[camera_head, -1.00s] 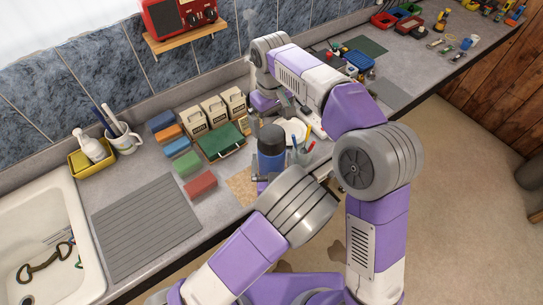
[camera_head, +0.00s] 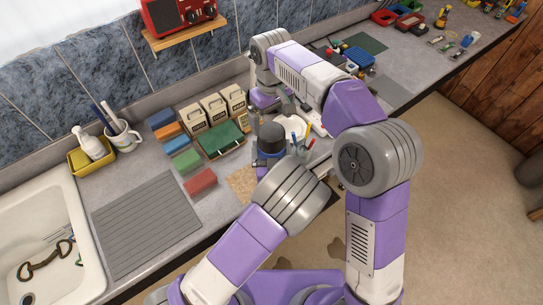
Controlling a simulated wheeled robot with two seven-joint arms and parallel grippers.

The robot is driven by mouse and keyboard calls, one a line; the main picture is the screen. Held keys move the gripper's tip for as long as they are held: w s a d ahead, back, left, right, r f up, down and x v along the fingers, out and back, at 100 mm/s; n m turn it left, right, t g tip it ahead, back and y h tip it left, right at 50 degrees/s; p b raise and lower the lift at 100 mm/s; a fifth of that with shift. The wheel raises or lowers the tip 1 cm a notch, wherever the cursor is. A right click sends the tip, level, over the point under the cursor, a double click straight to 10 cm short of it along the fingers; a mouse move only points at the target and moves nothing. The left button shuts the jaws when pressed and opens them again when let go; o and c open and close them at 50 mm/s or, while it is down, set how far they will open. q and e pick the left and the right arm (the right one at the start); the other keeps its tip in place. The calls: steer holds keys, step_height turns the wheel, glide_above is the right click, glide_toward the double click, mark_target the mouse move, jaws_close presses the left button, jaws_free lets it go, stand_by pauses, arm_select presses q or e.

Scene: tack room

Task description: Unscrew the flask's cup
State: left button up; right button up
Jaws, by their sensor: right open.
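The flask (camera_head: 271,157) stands near the counter's front edge, with a blue body and a dark cup (camera_head: 271,136) on top. Its lower part is hidden by my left arm. My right gripper (camera_head: 268,113) points down from its raised arm just behind and above the cup. It is open, with a grey finger showing to the left of the cup; I cannot tell whether it touches the cup. My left gripper (camera_head: 257,164) is low beside the flask, mostly hidden behind its own thick wrist. I cannot see whether its fingers close on the flask body.
A green case (camera_head: 221,141), cream boxes (camera_head: 214,108) and coloured blocks (camera_head: 186,160) lie left of the flask. A pen cup (camera_head: 302,145) stands close on its right. A cork mat (camera_head: 242,184) lies at the front. The grey ribbed mat (camera_head: 146,226) is clear.

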mark_target(271, 131)
arm_select(q)
steer(key=c, duration=0.5)
steer(key=shift+c, duration=0.4)
arm_select(e)
steer(key=shift+m, duration=0.6)
steer(key=m, duration=0.8)
steer(key=shift+m, duration=0.3)
steer(key=m, duration=0.3)
steer(key=shift+m, duration=0.4)
steer(key=m, duration=0.3)
steer(key=shift+m, duration=0.4)
steer(key=m, duration=0.5)
steer(key=shift+m, duration=0.4)
steer(key=m, duration=0.3)
steer(key=shift+m, duration=0.3)
steer(key=m, duration=0.3)
steer(key=shift+m, duration=0.4)
steer(key=m, duration=0.4)
steer(key=shift+m, duration=0.4)
steer(key=shift+f+m, duration=0.3)
step_height(271, 131, down, 8)
steer(key=shift+r, duration=0.25)
